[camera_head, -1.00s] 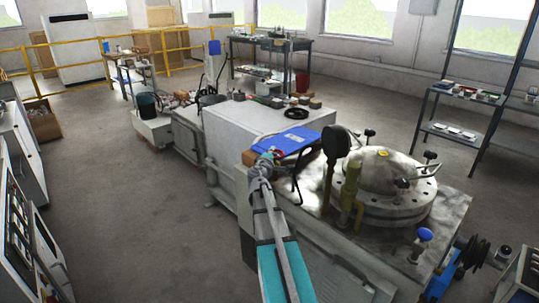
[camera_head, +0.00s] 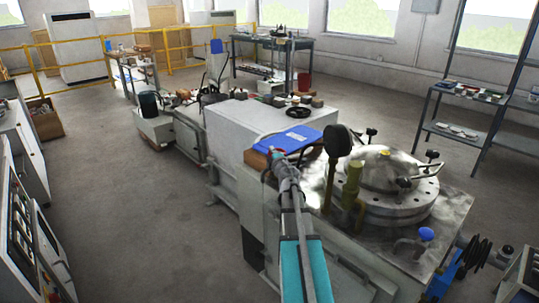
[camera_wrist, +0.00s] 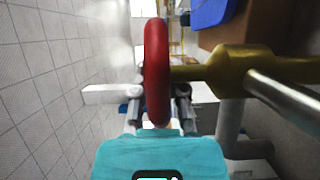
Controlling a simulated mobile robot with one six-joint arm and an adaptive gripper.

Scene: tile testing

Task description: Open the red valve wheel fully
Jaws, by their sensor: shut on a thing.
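The red valve wheel (camera_wrist: 156,70) appears nearly edge-on in the wrist view, upright in the middle. A brass valve body (camera_wrist: 228,71) joins it from the right, with a grey metal pipe running on to the right. My gripper (camera_wrist: 159,98) is shut on the lower part of the wheel's rim, with a finger on each side. In the head view my gripper (camera_head: 279,160) is at the near left corner of the machine, just below the blue folder. The wheel is mostly hidden there by my wrist, so its turn angle cannot be told.
The blue folder (camera_head: 290,139) lies on a brown box close by. A machine with a round metal lid (camera_head: 385,170), tall brass fittings and a dark gauge (camera_head: 338,140) stands right of my arm. Open floor (camera_head: 130,220) lies to the left.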

